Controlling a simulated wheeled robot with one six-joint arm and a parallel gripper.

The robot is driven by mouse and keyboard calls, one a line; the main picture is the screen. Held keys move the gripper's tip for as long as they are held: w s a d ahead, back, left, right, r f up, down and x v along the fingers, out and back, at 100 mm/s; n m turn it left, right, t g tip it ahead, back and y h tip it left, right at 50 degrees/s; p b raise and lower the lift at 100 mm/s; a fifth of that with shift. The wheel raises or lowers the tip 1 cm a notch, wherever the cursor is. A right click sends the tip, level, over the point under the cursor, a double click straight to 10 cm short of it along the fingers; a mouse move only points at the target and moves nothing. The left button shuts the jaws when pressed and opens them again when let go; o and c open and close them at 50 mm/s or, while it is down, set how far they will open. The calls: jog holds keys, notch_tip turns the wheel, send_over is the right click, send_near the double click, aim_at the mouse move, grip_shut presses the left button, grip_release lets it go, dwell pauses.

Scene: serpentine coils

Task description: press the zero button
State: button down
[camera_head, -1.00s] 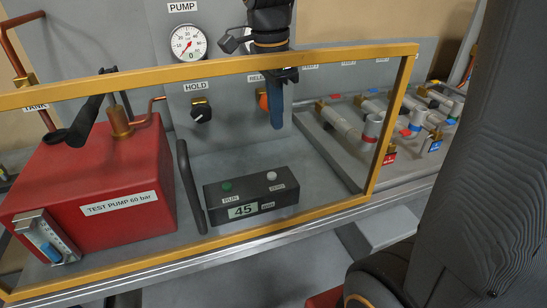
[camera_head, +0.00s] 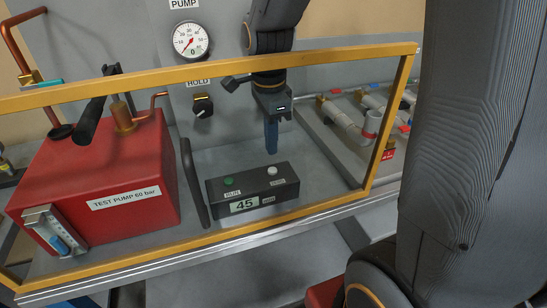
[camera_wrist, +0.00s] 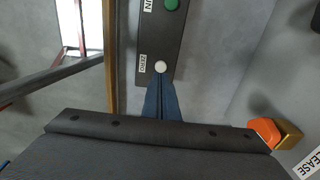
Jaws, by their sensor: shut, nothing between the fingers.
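The black control box (camera_head: 222,197) stands on the grey bench behind the yellow frame. It has a green button (camera_head: 228,181) on the left, a white button (camera_head: 272,171) on the right and a display reading 45. In the wrist view the white button (camera_wrist: 160,67) has a label reading ZERO beside it. My gripper (camera_head: 271,151) is shut and empty, pointing down over the right end of the box. In the wrist view its blue fingertips (camera_wrist: 161,78) appear right at the white button's edge; I cannot tell whether they touch it.
The yellow frame (camera_head: 340,56) crosses in front of the bench. A red test pump (camera_head: 100,185) with a black lever stands to the left. A dark bar (camera_head: 192,185) is left of the box. The hold knob (camera_head: 203,106) is on the panel behind, and an orange knob (camera_wrist: 265,131) shows in the wrist view.

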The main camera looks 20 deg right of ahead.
jog(key=shift+w+d+f+p, duration=0.1)
jog(key=shift+f+p, duration=0.3)
jog(key=shift+f, duration=1.2)
jog(key=shift+d+f+p, duration=0.1)
jog(key=shift+f+p, duration=0.25)
jog(key=shift+f, duration=1.2)
jog(key=shift+a, duration=0.1)
jog(key=shift+f+b, duration=0.4)
jog(key=shift+f, duration=0.4)
jog(key=shift+s+f, duration=0.25)
jog(key=shift+f, duration=0.05)
jog(key=shift+r+p, duration=0.45)
jog(key=shift+r, duration=0.05)
notch_tip(320, 180, up, 14)
jog(key=shift+a, duration=0.25)
jog(key=shift+w, duration=0.1)
